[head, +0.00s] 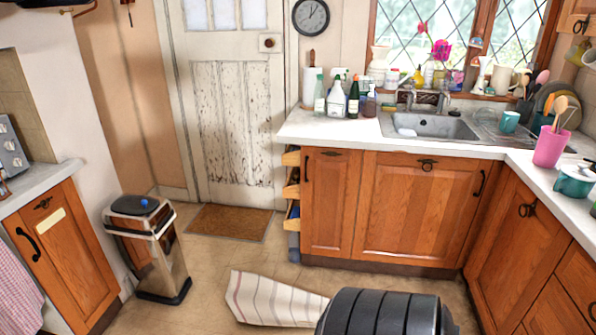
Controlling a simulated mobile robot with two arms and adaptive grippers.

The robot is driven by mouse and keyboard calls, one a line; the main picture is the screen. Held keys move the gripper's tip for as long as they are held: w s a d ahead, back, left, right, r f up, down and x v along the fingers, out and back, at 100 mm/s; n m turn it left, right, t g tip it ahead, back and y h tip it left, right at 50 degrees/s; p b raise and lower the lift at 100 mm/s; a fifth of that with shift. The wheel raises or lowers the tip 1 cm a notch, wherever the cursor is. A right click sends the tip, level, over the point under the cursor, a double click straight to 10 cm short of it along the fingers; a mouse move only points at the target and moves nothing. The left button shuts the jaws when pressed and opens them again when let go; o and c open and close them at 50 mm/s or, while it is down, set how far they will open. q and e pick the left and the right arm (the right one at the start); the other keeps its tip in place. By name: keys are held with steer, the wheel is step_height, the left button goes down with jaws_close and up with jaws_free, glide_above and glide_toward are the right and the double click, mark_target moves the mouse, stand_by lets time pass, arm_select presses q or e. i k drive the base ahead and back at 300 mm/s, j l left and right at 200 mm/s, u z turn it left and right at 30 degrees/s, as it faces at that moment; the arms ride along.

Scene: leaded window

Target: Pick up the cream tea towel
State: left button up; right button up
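The cream tea towel (272,300), with thin brownish stripes, shows at the bottom middle of the head view. It appears to lie on the tiled floor, spread out with a narrower right end. A dark ribbed part of my own body covers the view just right of it, so I cannot tell whether the towel continues behind. Neither gripper's fingers are in view.
A steel pedal bin (150,250) stands to the left, with a brown doormat (228,222) by the door. Wooden cupboards (412,210) under the worktop (320,128) bound the floor at back and right. A pink checked cloth (15,295) hangs far left.

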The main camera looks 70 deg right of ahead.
mark_target(253, 299)
steer(key=z, duration=1.85)
